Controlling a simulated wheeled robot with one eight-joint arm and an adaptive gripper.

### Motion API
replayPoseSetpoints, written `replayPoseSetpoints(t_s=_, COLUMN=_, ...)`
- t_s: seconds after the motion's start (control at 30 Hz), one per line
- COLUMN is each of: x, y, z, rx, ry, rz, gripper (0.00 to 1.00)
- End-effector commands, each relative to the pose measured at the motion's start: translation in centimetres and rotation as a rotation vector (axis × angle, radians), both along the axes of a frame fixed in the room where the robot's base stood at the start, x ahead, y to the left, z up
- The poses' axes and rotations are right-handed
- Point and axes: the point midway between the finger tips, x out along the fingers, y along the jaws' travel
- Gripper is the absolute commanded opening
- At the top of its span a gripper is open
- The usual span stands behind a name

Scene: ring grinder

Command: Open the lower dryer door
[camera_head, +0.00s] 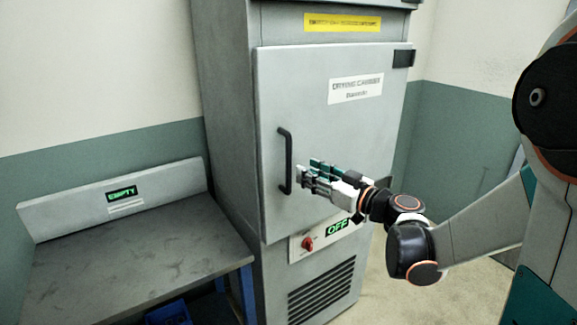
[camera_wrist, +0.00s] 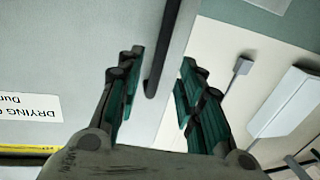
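The grey drying cabinet's door (camera_head: 335,130) is shut and carries a white "DRYING CABINET" label. Its black vertical handle (camera_head: 287,160) is near the left edge of the door. My gripper (camera_head: 305,171) is just right of the handle in the head view, with its fingers pointing left towards it. In the wrist view my gripper (camera_wrist: 161,60) is open and empty. The handle (camera_wrist: 164,55) shows in the gap between the two green-padded fingers. I see no clear contact, and I cannot tell whether the fingers reach around it.
A panel below the door has a red knob (camera_head: 307,243) and a green "OFF" display (camera_head: 337,227). Vents (camera_head: 320,291) are beneath it. A grey table (camera_head: 130,255) with an "EMPTY" display (camera_head: 122,193) stands left of the cabinet. A blue bin (camera_head: 168,314) is under the table.

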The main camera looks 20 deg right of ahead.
Motion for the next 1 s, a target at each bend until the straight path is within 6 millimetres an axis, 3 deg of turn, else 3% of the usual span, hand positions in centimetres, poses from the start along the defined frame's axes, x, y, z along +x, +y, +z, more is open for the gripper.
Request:
replayPoseSetpoints(t_s=0.2, x=3.8, y=2.3, z=-0.2, rx=0.0, ry=0.001, rz=0.004, gripper=0.34)
replayPoseSetpoints(t_s=0.4, x=6.2, y=3.6, z=-0.1, rx=0.0, ry=0.001, rz=0.002, gripper=0.34)
replayPoseSetpoints(t_s=0.87, x=7.4, y=4.2, z=0.0, rx=0.0, ry=0.001, rz=0.0, gripper=0.34)
replayPoseSetpoints(t_s=1.0, x=7.4, y=4.2, z=0.0, rx=0.0, ry=0.001, rz=0.0, gripper=0.07)
